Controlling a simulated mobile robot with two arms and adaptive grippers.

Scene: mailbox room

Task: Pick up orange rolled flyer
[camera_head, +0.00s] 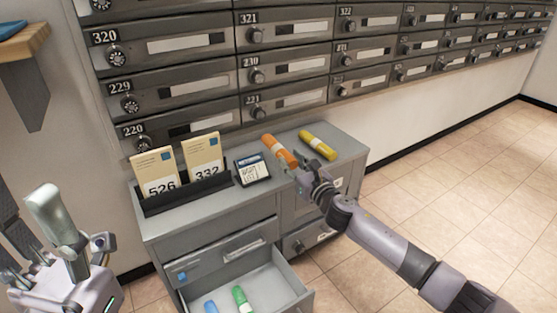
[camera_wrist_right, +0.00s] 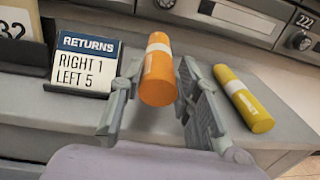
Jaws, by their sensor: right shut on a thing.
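The orange rolled flyer (camera_head: 278,151) is at the top of the grey cabinet, between the returns sign and the yellow roll. In the right wrist view the orange flyer (camera_wrist_right: 158,72) sits between the two fingers of my right gripper (camera_wrist_right: 158,92), which is shut on it. In the head view my right gripper (camera_head: 296,166) reaches in from the right and hides the flyer's near end. I cannot tell whether the flyer still touches the cabinet top.
A yellow roll (camera_head: 317,145) lies right of the orange one. The returns sign (camera_head: 252,170) and a holder with cards (camera_head: 160,174) stand to the left. Below, an open drawer (camera_head: 269,286) holds a green roll (camera_head: 241,299) and a blue roll (camera_head: 211,307). Mailboxes (camera_head: 283,69) line the wall behind.

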